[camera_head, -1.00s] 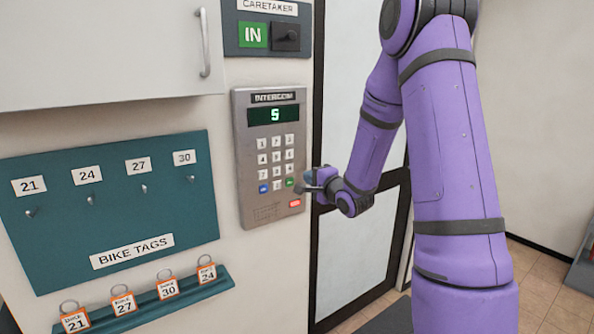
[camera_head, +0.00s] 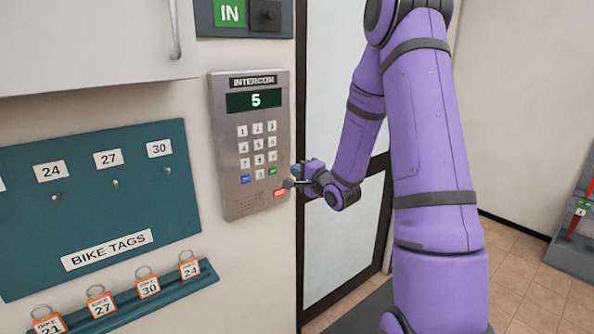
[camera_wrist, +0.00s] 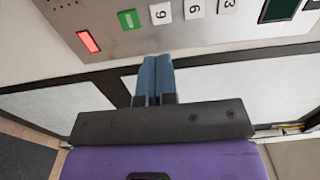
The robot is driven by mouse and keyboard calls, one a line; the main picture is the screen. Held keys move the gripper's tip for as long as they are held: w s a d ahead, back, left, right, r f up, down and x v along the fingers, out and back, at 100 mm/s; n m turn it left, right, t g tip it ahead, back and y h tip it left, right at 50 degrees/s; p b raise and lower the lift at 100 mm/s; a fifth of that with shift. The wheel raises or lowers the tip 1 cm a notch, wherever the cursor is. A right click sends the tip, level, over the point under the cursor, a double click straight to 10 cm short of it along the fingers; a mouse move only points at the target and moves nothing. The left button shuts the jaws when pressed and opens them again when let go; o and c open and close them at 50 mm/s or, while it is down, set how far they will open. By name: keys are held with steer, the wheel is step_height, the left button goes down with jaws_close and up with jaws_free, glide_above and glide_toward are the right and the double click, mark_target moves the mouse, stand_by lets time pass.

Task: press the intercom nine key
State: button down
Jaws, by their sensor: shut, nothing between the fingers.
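The intercom (camera_head: 232,205) is a grey wall panel with a green-lit display (camera_head: 256,100) reading 5. Its nine key (camera_head: 272,156) is white, in the right column just above the green key (camera_head: 272,171). In the wrist view the nine key (camera_wrist: 160,13) lies at the top edge, between the green key (camera_wrist: 129,19) and the six key (camera_wrist: 194,8). My gripper (camera_head: 288,184) is beside the panel's lower right, below and right of the nine key. In the wrist view its blue-grey fingers (camera_wrist: 155,60) are together and empty, pointing toward the panel near the nine key. Contact cannot be told.
A teal bike tags board (camera_head: 110,215) and a ledge (camera_head: 150,298) with several tags are left of the intercom. A glazed door (camera_head: 335,240) is right of it. A cabinet (camera_head: 90,45) hangs above the board.

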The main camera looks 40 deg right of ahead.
mark_target(273, 157)
steer(key=w, duration=1.1)
steer(key=shift+w+a, duration=0.1)
steer(key=shift+a, duration=0.05)
steer(key=shift+w, duration=0.1)
